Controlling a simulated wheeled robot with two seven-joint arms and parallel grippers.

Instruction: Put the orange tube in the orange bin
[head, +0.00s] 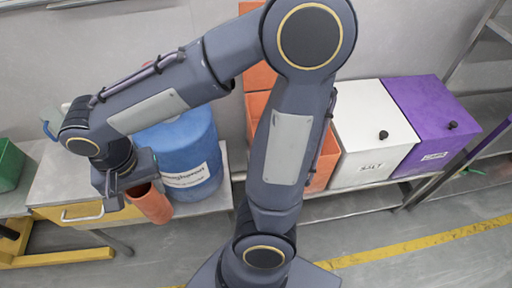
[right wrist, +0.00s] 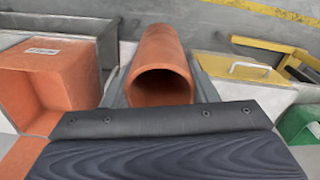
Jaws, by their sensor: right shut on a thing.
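The orange tube (head: 152,205) is in my right gripper (head: 132,184), at the left in the head view. In the right wrist view the tube (right wrist: 162,60) lies between the two fingers, its open end facing the camera. My right gripper is shut on it. The tube hangs tilted near the front edge of the table, left of the orange bin (head: 326,160). My right arm hides much of that bin. An open orange container (right wrist: 50,72) shows at the left in the right wrist view. My left gripper is not in view.
A blue barrel (head: 186,150) stands just behind the tube. A white salt bin (head: 372,140) and a purple bin (head: 432,115) stand right of the orange bin. A yellow drawer with a handle (head: 80,212) is below the gripper. A green bin (head: 10,165) is at far left.

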